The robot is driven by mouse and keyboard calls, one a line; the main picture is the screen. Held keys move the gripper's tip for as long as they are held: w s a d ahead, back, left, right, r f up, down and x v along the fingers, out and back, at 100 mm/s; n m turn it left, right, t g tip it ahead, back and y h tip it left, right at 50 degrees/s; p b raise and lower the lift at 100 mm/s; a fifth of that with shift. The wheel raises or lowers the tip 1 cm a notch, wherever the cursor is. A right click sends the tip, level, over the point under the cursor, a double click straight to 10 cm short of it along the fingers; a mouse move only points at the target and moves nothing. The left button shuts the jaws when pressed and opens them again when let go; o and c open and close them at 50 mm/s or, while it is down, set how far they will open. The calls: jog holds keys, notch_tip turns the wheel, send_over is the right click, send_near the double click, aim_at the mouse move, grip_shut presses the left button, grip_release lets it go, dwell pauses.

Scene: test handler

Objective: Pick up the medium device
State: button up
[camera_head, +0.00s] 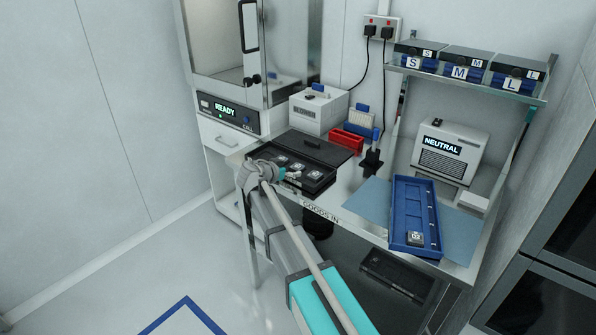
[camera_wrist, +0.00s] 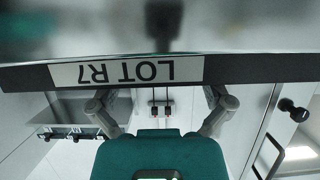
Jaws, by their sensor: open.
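An open black case (camera_head: 318,187) lies on the metal bench in the head view. Several small grey, square-faced devices (camera_head: 298,167) sit in its compartments. I cannot tell which is the medium one. My gripper (camera_wrist: 158,101) is open and empty, its two fingers spread wide in the wrist view. In the head view my wrist is at the case's near left corner, and the fingers are mostly hidden. The wrist view shows a dark edge with an upside-down label LOT R7 (camera_wrist: 126,71) close in front of the fingers. Another device (camera_head: 416,238) sits in the blue tray (camera_head: 402,215).
A cabinet with a READY panel (camera_head: 226,109) stands behind left. A white box (camera_head: 318,110), a red holder (camera_head: 346,139) and a NEUTRAL unit (camera_head: 450,150) stand at the back. A shelf (camera_head: 455,78) holds boxes marked S, M, L. A blue mat (camera_head: 368,203) lies right.

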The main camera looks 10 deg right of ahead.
aim_at(294, 169)
jog(key=shift+b+x, duration=0.35)
jog(key=shift+x, duration=1.05)
jog(key=c, duration=1.2)
jog(key=shift+r, duration=0.25)
notch_tip(294, 169, up, 3)
jog(key=p, duration=0.3)
jog(key=shift+f, duration=0.1)
jog(key=s+r+p, duration=0.3)
jog(key=s, duration=0.1)
jog(key=s+r+p, duration=0.3)
jog(key=s, duration=0.2)
jog(key=s+d+r+p, duration=0.1)
jog(key=s+r+p, duration=0.2)
jog(key=s+p, duration=0.1)
jog(key=shift+s+d+r, duration=0.15)
jog(key=shift+s+r, duration=0.25)
jog(key=shift+s, duration=0.1)
